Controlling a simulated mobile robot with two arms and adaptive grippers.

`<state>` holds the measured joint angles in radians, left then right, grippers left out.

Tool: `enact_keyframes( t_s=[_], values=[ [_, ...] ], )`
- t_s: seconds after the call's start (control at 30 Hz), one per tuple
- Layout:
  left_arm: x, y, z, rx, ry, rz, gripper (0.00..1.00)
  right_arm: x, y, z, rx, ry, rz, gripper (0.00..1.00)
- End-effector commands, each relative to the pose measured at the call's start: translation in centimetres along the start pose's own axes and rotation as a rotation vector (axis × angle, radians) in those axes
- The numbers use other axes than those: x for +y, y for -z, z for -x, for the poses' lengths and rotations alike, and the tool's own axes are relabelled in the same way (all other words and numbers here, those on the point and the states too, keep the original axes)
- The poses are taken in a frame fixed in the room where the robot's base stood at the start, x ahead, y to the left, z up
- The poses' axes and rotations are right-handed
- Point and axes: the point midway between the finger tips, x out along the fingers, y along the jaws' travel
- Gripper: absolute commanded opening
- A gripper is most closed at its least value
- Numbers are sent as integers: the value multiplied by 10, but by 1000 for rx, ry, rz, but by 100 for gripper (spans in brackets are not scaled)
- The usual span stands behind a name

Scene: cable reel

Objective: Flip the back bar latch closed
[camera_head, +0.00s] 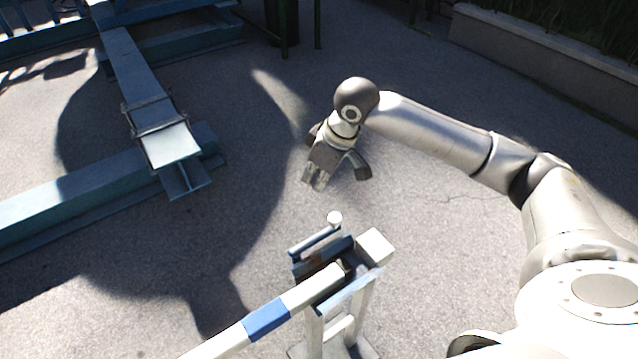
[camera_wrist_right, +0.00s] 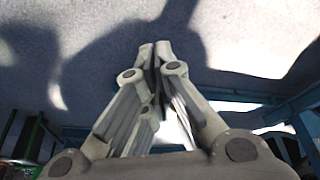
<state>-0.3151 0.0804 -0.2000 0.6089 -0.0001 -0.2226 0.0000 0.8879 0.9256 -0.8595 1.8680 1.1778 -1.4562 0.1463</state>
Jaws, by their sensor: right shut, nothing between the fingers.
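The bar (camera_head: 230,343), white with a blue band, comes in from the bottom and rests in a bracket on top of a white stand (camera_head: 315,330). The latch (camera_head: 315,241) shows at the back of that bracket as a blue piece with a white round knob at its right end. Whether it is open or closed I cannot tell. My right gripper (camera_head: 315,184) is shut and empty, apart from the latch, above and behind it in the head view. Its shut fingers (camera_wrist_right: 158,52) fill the middle of the right wrist view, with pavement beyond. My left gripper is not in view.
Blue steel beams (camera_head: 125,75) lie on the left, with one beam end pointing toward the middle. A low concrete wall (camera_head: 540,70) runs along the upper right. The grey pavement around the stand is clear, with large shadows on it.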

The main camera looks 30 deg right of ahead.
Motion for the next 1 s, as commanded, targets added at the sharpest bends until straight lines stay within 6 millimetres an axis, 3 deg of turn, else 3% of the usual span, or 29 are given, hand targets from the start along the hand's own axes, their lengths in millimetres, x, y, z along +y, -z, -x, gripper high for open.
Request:
enact_keyframes(
  t_s=[0.1,0.2,0.4,0.63,1.0],
  values=[
    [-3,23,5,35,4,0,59,-1,-1,-24,-5,3,-2,0],
    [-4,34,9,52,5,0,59,-1,0,-46,-5,3,-3,0],
    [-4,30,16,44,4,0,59,0,-3,-82,-4,-1,-2,0],
    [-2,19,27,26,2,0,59,1,-34,-74,-4,-2,0,0],
    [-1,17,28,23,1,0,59,0,-40,-74,-1,-1,1,0]
  ],
)
